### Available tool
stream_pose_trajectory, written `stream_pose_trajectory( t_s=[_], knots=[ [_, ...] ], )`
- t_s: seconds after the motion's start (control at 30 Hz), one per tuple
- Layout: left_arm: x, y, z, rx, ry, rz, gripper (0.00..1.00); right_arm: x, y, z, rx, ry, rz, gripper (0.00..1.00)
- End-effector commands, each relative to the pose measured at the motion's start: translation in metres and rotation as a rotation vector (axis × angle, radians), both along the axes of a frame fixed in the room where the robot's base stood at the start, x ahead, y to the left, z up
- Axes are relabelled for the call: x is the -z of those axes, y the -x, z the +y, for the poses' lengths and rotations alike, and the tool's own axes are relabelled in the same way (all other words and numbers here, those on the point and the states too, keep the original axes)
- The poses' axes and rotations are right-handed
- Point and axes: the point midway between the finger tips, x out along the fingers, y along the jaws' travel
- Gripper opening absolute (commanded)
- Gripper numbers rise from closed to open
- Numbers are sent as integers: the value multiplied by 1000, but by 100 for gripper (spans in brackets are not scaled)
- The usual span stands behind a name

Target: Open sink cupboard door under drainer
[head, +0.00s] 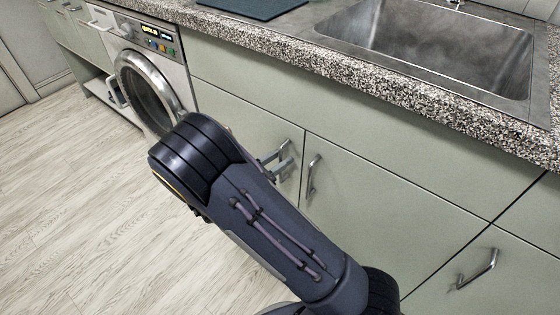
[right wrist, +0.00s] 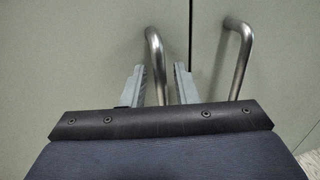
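The pale green cupboard door under the drainer side (head: 240,115) is closed, flush with its neighbour. Its metal bar handle (right wrist: 155,50) stands upright near the door's right edge. My right gripper (head: 278,158) is at this handle; in the right wrist view its two grey fingers (right wrist: 158,88) stand apart, one on each side of the bar. A gap shows between the bar and the right finger; whether the left finger touches it I cannot tell. My right forearm hides the lower part of the door. My left gripper is in neither view.
The neighbouring door (head: 380,215) has its own handle (head: 312,175) close on the right. Above are a speckled worktop (head: 300,50), a dark mat (head: 245,6) and a steel sink (head: 440,45). A washing machine (head: 150,80) stands left. The wooden floor (head: 90,200) in front is clear.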

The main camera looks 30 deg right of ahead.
Motion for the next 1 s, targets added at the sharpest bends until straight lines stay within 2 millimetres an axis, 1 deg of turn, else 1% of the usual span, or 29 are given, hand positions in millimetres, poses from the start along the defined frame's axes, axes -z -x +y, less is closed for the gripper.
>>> stream_pose_trajectory(
  t_s=[0.1, 0.3, 0.5, 0.83, 1.0],
  knots=[
    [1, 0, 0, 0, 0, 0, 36, 0, 0, -4, 1, -1, 0, 27],
    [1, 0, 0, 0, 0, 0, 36, 0, 0, -4, 1, -1, 0, 27],
    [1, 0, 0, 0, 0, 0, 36, 0, 0, -4, 1, -1, 0, 1],
    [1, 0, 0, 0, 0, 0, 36, 0, 0, -4, 2, -1, 0, 0],
    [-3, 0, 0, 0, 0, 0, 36, -1, 1, -4, 28, -1, 1, 0]
  ],
)
